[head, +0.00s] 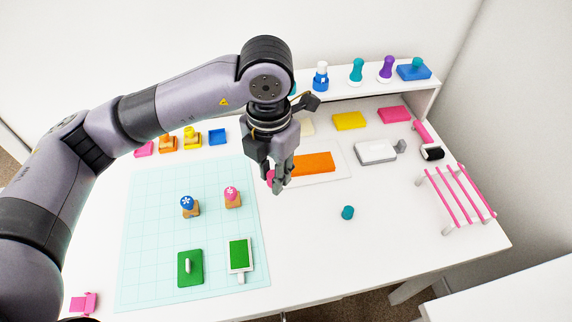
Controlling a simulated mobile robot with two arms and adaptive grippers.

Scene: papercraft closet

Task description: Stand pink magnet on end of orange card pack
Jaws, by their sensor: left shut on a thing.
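My left gripper (277,184) comes down from above and is shut on the pink magnet (270,176), which shows as a small round pink piece between the fingers. Most of the magnet is hidden by the fingers. The orange card pack (314,164) lies flat on a white sheet or board (341,170), just right of the gripper. The fingers overlap the pack's left end in the picture, and I cannot tell whether the magnet touches it. My right gripper is out of view.
A teal magnet (348,213) stands on bare table to the right. A pale cutting mat (150,250) holds two stamps and green pieces. A grey-white box (375,152), pink-barred rack (457,195) and back shelf (410,83) flank the right. The front-right table is clear.

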